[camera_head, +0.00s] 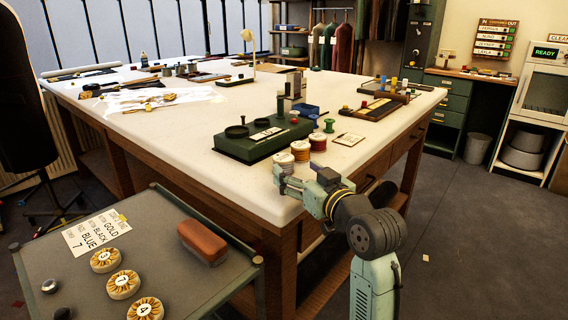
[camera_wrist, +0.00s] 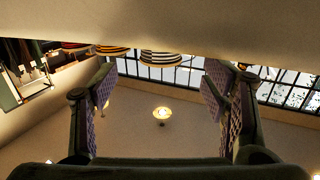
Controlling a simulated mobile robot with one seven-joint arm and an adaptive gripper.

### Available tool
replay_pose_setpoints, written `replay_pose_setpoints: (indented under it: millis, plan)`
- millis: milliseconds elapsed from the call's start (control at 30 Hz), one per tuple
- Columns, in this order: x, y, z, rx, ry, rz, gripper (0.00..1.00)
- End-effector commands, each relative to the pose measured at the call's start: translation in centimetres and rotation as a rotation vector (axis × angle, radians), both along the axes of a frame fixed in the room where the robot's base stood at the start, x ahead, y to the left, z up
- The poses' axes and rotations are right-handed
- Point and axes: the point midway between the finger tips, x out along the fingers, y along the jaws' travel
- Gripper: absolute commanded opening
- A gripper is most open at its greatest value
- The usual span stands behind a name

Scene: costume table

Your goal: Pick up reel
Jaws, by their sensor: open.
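Three thread reels stand upright in a row at the near edge of the white table: a cream one (camera_head: 284,162), an orange one (camera_head: 300,150) and a red one (camera_head: 318,143). The frames do not show which reel the task means. My gripper (camera_head: 279,182) is at the table's near corner, just in front of the cream reel. In the wrist view, which looks upside down, my gripper (camera_wrist: 160,100) is open with nothing between its fingers. Striped reels (camera_wrist: 161,57) show at the top edge there, beyond the fingertips and partly cut off.
A green box-like device (camera_head: 262,138) stands behind the reels, with a small green spool (camera_head: 329,125) to its right. The big white table (camera_head: 180,135) has bare room left of the device. A grey side table (camera_head: 190,285) at lower left holds rosettes and a brown block.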

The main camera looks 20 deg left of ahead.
Motion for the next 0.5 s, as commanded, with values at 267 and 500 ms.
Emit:
replay_pose_setpoints:
  millis: [267, 500]
  plan:
    - [2.6, 3.0, -0.1, -0.001, 0.001, 0.001, 0.68]
    - [3.4, 3.8, -0.4, -0.001, 0.0, -0.001, 0.68]
